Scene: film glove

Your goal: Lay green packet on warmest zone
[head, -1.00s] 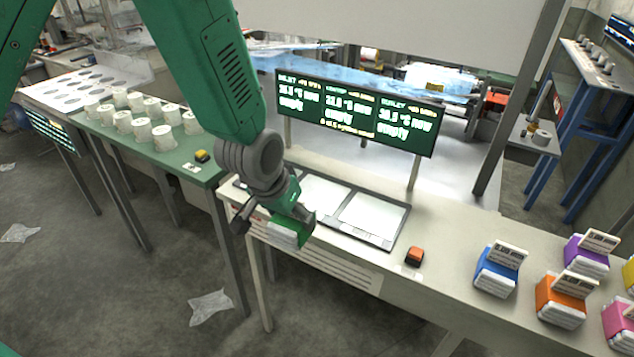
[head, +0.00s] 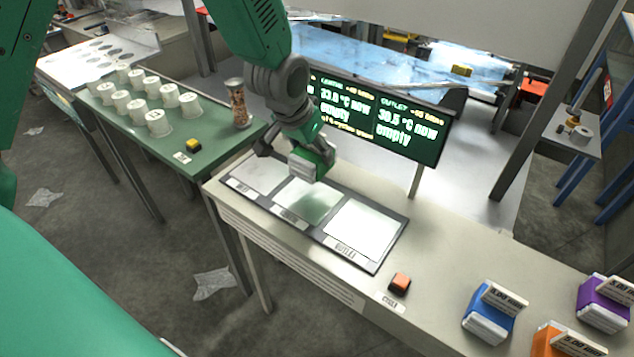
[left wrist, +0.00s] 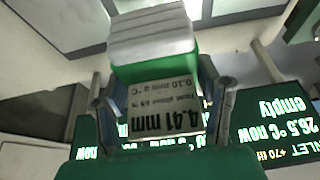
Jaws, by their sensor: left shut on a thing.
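My left gripper (head: 308,160) is shut on the green packet (head: 302,167) and holds it above the middle pad. In the left wrist view the green packet (left wrist: 150,73) has white layers and a label reading 4.41 mm. The zone plate has three pale pads: inlet (head: 258,173), center (head: 296,209) and outlet (head: 358,229), all bare. A greenish patch shows on the center pad below the packet. The display (head: 405,128) reads about 33.0 °C for center and 30.8 °C for outlet, both empty. The left wrist view shows inlet (left wrist: 285,128) at 26.5 °C, empty. My right gripper is out of view.
An orange button (head: 400,283) sits right of the plate. Blue (head: 488,318), purple (head: 603,306) and orange (head: 560,340) packets stand farther right. A green table (head: 225,138) at left holds several white cups, a yellow button (head: 193,145) and an hourglass-like object (head: 239,105).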

